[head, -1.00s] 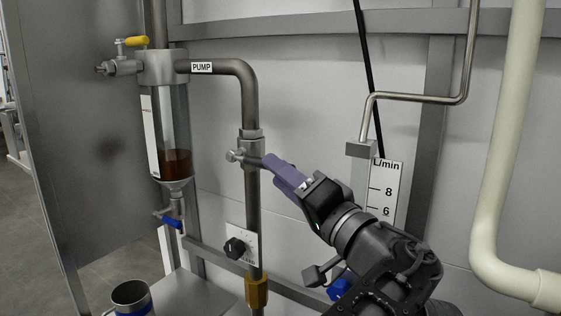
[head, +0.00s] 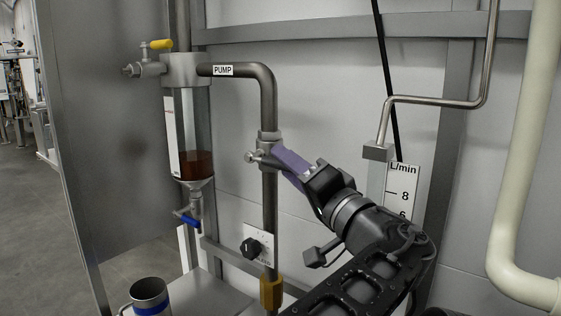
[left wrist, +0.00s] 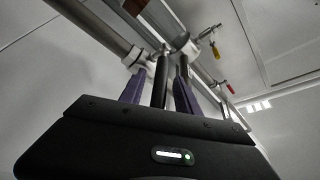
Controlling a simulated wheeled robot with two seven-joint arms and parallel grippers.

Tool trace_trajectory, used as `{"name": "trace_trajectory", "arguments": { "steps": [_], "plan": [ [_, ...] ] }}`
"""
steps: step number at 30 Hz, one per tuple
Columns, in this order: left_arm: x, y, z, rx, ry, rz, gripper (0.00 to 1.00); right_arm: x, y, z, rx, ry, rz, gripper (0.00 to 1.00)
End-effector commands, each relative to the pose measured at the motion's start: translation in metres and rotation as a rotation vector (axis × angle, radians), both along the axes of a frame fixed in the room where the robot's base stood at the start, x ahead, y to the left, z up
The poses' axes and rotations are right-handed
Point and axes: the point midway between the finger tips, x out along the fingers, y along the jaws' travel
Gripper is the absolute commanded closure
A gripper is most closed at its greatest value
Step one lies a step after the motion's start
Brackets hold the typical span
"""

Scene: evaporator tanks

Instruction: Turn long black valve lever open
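The valve (head: 253,157) sits on the vertical pipe below the PUMP label in the head view. Its long black lever (left wrist: 160,82) shows in the left wrist view, running between the two purple fingers of my left gripper (left wrist: 160,72). Narrow gaps show between the lever and the fingers, so the gripper looks open around it. In the head view my left gripper (head: 276,156) reaches up from the lower right, its fingertips close beside the valve and pipe, hiding most of the lever. My right gripper is not in view.
A glass vessel with brown liquid (head: 197,160) stands left of the pipe, with a yellow handle (head: 161,45) above and a blue handle (head: 187,221) below. A black knob (head: 251,248), a brass fitting (head: 271,292), a metal mug (head: 149,296) and a flow scale (head: 403,190) are nearby.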

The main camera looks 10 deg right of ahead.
Motion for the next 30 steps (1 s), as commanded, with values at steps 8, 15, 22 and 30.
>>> {"name": "trace_trajectory", "arguments": {
  "steps": [8,15,22,30],
  "plan": [
    [0.025,0.012,0.005,0.002,0.000,0.000,0.61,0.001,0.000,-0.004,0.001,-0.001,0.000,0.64],
    [0.026,0.012,0.006,0.001,0.000,-0.001,0.61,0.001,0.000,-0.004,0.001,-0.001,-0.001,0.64],
    [0.026,0.012,0.006,0.001,0.000,-0.001,0.78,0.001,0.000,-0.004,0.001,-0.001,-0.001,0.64],
    [0.026,0.012,0.006,0.001,0.001,-0.001,1.00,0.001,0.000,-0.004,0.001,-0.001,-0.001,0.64]
  ]
}}
